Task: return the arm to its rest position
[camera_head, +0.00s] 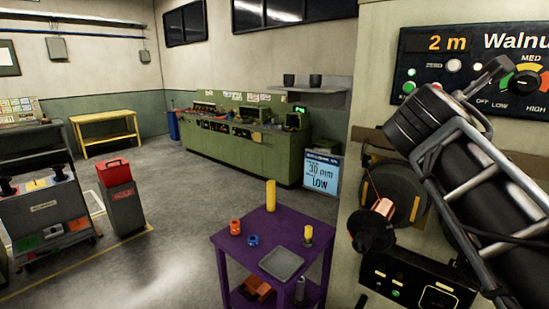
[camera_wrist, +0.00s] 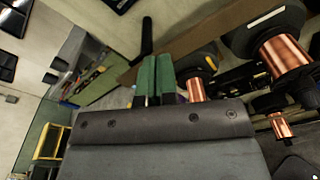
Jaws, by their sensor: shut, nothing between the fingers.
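My arm (camera_head: 465,170) shows large at the right of the head view, raised in front of a wall panel. In the wrist view my gripper (camera_wrist: 155,78) has its two green fingers side by side and shut, with nothing held. I cannot make out the fingers in the head view. A copper spool (camera_wrist: 196,88) appears just right of the fingers in the wrist view, but I cannot tell how far behind them it is.
More copper spools (camera_wrist: 285,55) are at the right of the wrist view. The control panel (camera_head: 475,60) is close to my arm. A purple table (camera_head: 228,245) with small parts and a grey tray (camera_head: 282,264) stands at front centre. A green workbench (camera_head: 240,145) is behind; open floor lies left.

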